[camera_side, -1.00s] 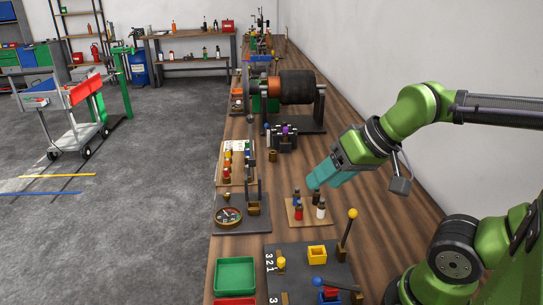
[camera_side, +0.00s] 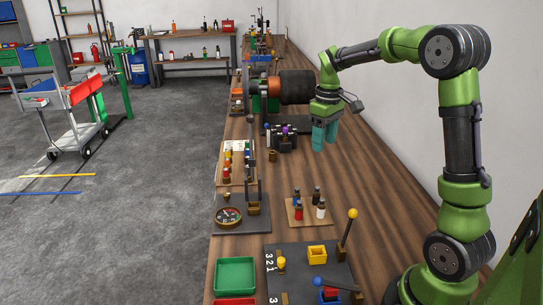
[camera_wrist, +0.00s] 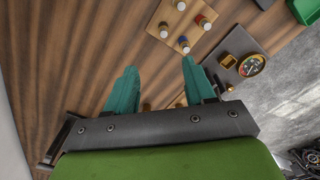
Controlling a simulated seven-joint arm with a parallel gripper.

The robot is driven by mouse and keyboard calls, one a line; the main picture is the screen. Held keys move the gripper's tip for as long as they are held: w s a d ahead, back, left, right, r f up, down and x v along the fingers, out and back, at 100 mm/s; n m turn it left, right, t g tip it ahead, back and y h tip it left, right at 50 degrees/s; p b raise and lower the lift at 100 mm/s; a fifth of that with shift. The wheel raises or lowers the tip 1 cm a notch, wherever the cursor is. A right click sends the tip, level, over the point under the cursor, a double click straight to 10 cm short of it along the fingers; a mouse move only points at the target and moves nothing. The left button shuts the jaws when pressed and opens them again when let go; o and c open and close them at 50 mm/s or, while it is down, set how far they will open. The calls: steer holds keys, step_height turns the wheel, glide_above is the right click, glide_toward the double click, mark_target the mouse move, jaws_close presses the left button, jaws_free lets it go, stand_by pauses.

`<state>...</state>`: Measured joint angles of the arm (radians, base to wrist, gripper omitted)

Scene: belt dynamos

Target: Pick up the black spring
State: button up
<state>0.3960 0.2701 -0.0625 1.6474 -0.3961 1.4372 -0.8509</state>
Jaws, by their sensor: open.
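My gripper (camera_side: 324,138) has teal fingers pointing down, open and empty, over bare wood to the right of the dark block device. In the wrist view its two fingers (camera_wrist: 159,68) stand apart with wood between them. A small wooden board (camera_side: 293,221) nearer the camera holds upright dark, blue, red and white-bodied pieces. A black piece (camera_side: 317,193) stands at its far right; I cannot tell whether it is the black spring. The board also shows at the top of the wrist view (camera_wrist: 200,42), beyond the fingertips. No clear spring coil is visible.
A large black drum (camera_side: 297,84) on a stand is just left of my gripper. The dark block device (camera_side: 281,138) is below it. A gauge (camera_side: 229,216), a green tray (camera_side: 235,275) and a lever panel (camera_side: 290,260) stand nearer. Bare wood lies right of the board.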

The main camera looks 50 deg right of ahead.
glide_toward(317, 187)
steer(key=shift+n, duration=0.4)
steer(key=f, duration=0.5)
steer(key=shift+s+d+f, duration=0.1)
steer(key=shift+s+d, duration=0.15)
steer(key=shift+w+a+f, duration=0.1)
steer(key=shift+f, duration=1.2)
steer(key=shift+w+a+f, duration=0.1)
steer(key=shift+w+f, duration=0.05)
steer(key=shift+f, duration=1.15)
jaws_close()
